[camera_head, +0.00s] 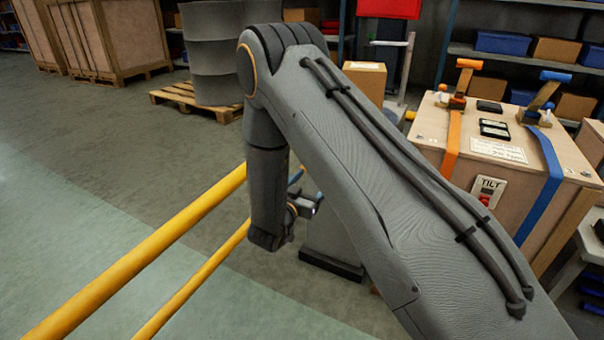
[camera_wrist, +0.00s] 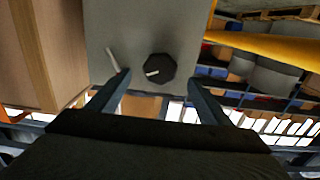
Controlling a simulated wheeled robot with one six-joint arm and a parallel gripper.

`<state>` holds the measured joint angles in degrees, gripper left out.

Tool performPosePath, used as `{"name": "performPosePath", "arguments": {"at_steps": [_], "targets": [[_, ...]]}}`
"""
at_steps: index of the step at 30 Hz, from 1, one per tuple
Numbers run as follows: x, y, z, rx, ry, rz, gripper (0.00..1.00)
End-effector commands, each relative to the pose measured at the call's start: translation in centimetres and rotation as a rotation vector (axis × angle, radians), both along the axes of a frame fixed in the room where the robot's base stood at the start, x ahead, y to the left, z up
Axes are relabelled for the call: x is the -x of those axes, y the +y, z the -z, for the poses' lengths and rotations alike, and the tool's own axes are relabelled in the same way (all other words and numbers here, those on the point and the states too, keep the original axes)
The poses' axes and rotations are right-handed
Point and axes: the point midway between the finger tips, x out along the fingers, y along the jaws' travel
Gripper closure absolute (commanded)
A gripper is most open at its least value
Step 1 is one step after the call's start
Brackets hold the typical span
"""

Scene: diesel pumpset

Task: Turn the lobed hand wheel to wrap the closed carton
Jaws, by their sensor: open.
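The hand wheel (camera_wrist: 160,67) is a dark, many-sided knob with a pale mark, on a grey panel (camera_wrist: 180,25) in the wrist view. My gripper (camera_wrist: 158,77) is open, one finger on each side of the wheel in the picture; I see no contact. In the head view my arm hides the wheel, and my gripper (camera_head: 304,200) is small and partly hidden beside a grey pedestal (camera_head: 335,232). A brown carton (camera_head: 366,80) stands behind my arm, its lower part hidden; I see no wrap on it.
A pale lever (camera_wrist: 112,59) lies left of the wheel on the panel. A yellow rail (camera_head: 150,247) runs left of my arm. A wooden crate (camera_head: 440,125) with orange and blue straps stands at right. The floor (camera_head: 90,120) at left is clear.

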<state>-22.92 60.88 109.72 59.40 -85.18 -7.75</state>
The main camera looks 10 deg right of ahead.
Motion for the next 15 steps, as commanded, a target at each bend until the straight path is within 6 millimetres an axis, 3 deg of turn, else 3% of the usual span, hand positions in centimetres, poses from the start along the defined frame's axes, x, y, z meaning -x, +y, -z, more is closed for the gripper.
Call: {"name": "performPosePath", "arguments": {"at_steps": [15], "targets": [[-5.3,-3.6,0.0,0.005,0.003,-0.001,0.27]]}}
